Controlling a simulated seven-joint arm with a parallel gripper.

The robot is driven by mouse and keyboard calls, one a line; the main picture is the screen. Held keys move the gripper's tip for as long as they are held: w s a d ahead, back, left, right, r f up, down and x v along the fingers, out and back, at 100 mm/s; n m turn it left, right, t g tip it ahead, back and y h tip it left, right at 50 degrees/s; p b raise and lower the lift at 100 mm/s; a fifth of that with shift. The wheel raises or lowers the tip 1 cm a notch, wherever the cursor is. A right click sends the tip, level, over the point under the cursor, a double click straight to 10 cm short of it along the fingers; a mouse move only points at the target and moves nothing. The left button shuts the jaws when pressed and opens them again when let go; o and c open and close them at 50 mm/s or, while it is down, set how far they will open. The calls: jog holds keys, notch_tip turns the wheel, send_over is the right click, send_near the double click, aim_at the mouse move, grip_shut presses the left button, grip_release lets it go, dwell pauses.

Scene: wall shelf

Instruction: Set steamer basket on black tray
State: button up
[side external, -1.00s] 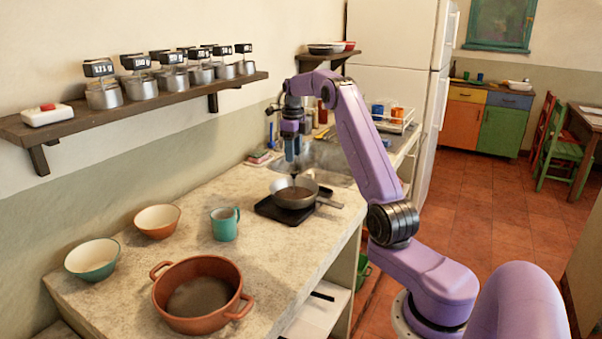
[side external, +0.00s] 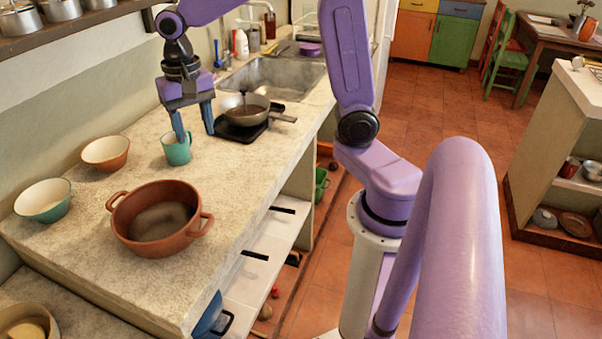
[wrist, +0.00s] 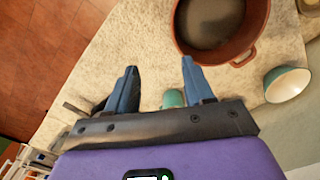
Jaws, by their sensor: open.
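The black tray (side external: 228,132) lies on the counter near the sink, with a grey pan (side external: 246,108) on it. A tan round container (side external: 28,316) at the bottom left corner, cut off by the frame, may be the steamer basket; I cannot tell for sure. My gripper (side external: 195,134) is open and points down over the counter, left of the pan. One finger overlaps the teal mug (side external: 177,152) in the side view; I cannot tell if they touch. In the wrist view my gripper (wrist: 158,66) is spread with nothing between its fingertips, and the mug (wrist: 172,98) is partly hidden.
A terracotta pot (side external: 158,248) with two handles stands near the counter's front edge. A terracotta bowl (side external: 105,152) and a teal-and-white bowl (side external: 44,200) sit along the wall side. A sink (side external: 275,77) lies beyond the tray. A wall shelf (side external: 75,30) holds several metal canisters.

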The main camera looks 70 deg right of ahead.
jog(key=s+a+f+n, duration=0.1)
jog(key=s+f+n, duration=0.1)
jog(key=s+n, duration=0.7)
jog(key=s+a+f+n, duration=0.1)
jog(key=s+f+n, duration=0.1)
jog(key=s+n, duration=0.8)
jog(key=s, duration=0.4)
jog(key=shift+s, duration=0.3)
